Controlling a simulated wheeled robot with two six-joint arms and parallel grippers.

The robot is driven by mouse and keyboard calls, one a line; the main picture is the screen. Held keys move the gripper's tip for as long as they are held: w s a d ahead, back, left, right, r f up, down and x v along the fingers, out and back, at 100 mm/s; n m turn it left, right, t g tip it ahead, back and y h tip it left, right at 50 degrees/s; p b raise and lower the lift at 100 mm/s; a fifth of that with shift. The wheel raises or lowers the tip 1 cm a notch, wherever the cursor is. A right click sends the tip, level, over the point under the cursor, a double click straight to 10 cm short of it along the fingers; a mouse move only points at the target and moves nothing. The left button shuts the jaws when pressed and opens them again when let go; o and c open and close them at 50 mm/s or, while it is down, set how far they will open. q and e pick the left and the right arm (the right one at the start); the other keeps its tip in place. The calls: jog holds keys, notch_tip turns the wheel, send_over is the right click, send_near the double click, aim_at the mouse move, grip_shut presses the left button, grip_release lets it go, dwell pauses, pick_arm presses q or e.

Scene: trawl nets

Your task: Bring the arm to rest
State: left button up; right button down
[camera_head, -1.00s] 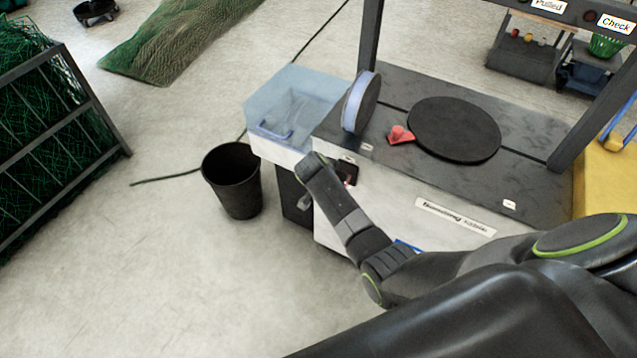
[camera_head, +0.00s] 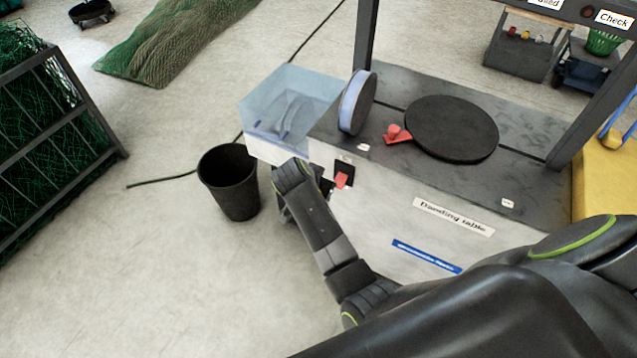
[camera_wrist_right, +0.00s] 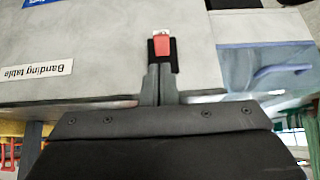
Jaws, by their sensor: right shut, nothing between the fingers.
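My right arm comes in from the lower right in the head view and bends up in front of the banding table (camera_head: 385,225). Its wrist is beside the table's front left corner. The right gripper (camera_wrist_right: 159,72) is shut and empty in the wrist view, its fingers pointing at the table front. A red switch on a black plate (camera_wrist_right: 161,48) lies just beyond the fingertips in that picture; I cannot tell whether they touch. The red switch (camera_head: 341,180) also shows in the head view, right of my wrist. My left gripper is out of view.
A black bin (camera_head: 230,190) stands on the floor left of the table. A clear blue box (camera_head: 285,105) sits at the table's left end. A black disc (camera_head: 450,128) and a red lever (camera_head: 397,134) are on top. Floor at lower left is clear.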

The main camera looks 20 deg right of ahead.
jog(key=s+d+f+n+g+y, duration=0.1)
jog(key=s+f+n+y, duration=0.15)
jog(key=s+f, duration=0.75)
jog(key=s+d+f+n+g+y, duration=0.15)
jog(key=s+f+n, duration=0.3)
jog(key=f, duration=0.95)
jog(key=s+d+f+n, duration=0.1)
jog(key=s+f, duration=0.3)
jog(key=s, duration=0.7)
jog(key=s+d+f+n, duration=0.1)
jog(key=s+d+f, duration=0.2)
jog(key=s, duration=0.7)
jog(key=s+d+f, duration=0.2)
jog(key=s+f, duration=0.4)
jog(key=s, duration=0.5)
jog(key=shift+s+d+n+g+y, duration=0.15)
jog(key=shift+s+n+g+y, duration=0.15)
jog(key=shift+n+g, duration=0.1)
